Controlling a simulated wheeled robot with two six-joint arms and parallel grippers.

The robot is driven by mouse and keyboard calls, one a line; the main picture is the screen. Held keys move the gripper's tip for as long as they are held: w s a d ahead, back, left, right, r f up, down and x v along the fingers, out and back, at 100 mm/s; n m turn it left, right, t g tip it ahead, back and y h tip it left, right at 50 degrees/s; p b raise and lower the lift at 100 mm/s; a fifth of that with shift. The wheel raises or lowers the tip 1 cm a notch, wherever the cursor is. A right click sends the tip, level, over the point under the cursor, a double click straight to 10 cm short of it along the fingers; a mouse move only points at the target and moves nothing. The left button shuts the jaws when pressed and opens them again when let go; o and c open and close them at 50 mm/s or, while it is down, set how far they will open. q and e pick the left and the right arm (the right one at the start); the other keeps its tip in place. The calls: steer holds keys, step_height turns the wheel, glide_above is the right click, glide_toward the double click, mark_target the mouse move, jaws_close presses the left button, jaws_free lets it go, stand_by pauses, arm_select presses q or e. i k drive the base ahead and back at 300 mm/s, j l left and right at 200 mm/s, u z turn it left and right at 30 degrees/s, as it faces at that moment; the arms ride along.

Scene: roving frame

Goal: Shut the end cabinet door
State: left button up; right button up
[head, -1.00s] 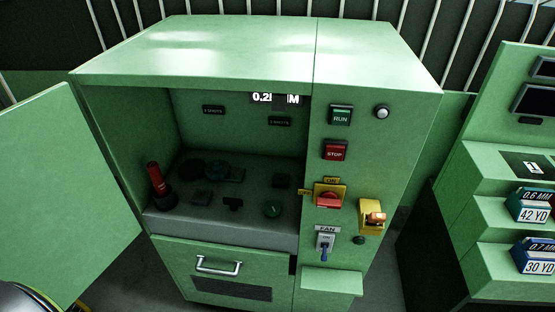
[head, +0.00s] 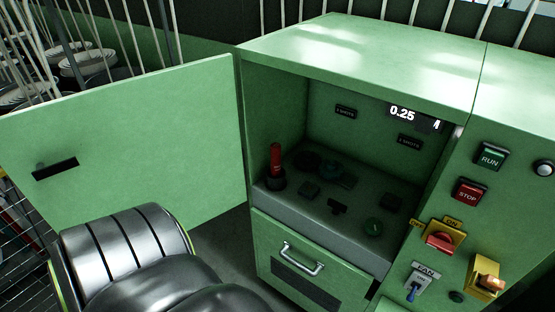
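The green cabinet door (head: 150,130) stands wide open to the left of the end cabinet (head: 350,42). It is hinged at the cabinet's left front edge, and a dark slot-like handle (head: 55,169) shows near its far left side. The cabinet's inside is exposed, with a red-handled lever (head: 276,160), several dark knobs and a display reading 0.25. Neither gripper shows.
A drawer with a metal handle (head: 301,260) sits below the opening. A control panel at right carries the RUN button (head: 490,157), STOP button (head: 468,192), red rotary switch (head: 440,238) and FAN switch (head: 414,285). Wire racks stand behind the door at left.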

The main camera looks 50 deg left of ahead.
mark_target(169, 138)
steer(key=k+j+u, duration=0.4)
steer(key=j, duration=0.25)
steer(key=k+j+u, duration=0.15)
steer(key=j, duration=0.2)
steer(key=k, duration=0.05)
